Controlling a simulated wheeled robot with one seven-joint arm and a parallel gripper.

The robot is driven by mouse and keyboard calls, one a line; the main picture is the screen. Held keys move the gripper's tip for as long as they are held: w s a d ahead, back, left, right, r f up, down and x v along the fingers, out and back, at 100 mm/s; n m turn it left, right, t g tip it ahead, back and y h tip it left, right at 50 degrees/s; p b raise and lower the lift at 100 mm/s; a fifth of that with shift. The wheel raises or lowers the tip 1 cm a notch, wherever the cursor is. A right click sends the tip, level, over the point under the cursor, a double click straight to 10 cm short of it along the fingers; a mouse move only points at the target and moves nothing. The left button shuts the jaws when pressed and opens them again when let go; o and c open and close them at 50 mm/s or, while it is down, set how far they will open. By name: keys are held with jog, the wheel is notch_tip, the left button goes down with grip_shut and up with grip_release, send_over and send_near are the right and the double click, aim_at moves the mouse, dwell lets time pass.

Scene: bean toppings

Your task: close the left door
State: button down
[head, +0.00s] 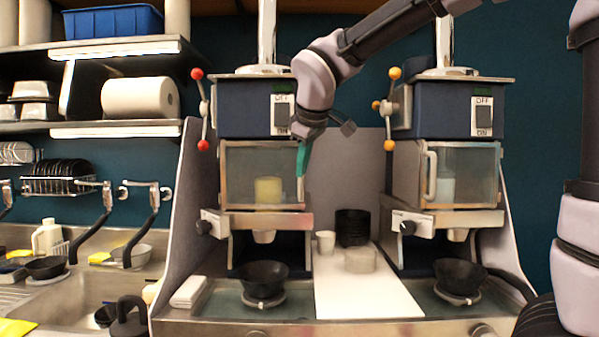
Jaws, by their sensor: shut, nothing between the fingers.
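The left door (240,172) is a clear panel in a metal frame on the front of the left blue machine (240,108). It looks flush or nearly flush with the machine front; I cannot tell whether a small gap is left. A yellow block (268,190) shows behind it. My gripper (301,168) points down at the door's right edge, with its teal fingers together and nothing held. It overlaps that edge in the picture; contact cannot be told. The gripper hides part of the door's right side.
The right machine (448,108) has a similar door (470,175) with a handle on its left. Black bowls (265,280) (459,277) stand below both machines. A white board (365,297), a cup (326,242) and stacked dark bowls (352,227) lie between them. A sink (90,290) is at left.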

jog(key=d+v, duration=0.1)
jog(key=v, duration=0.7)
jog(key=s+d+f+m, duration=0.3)
jog(key=d+m, duration=0.2)
jog(key=d, duration=0.2)
jog(key=s+d+f+m, duration=0.4)
jog(key=d+m, duration=0.1)
jog(key=d, duration=0.3)
jog(key=s+d+f+m, duration=0.3)
jog(key=d+f+m, duration=0.1)
jog(key=d+m, duration=0.2)
jog(key=shift+s+d, duration=0.4)
jog(key=shift+d, duration=0.35)
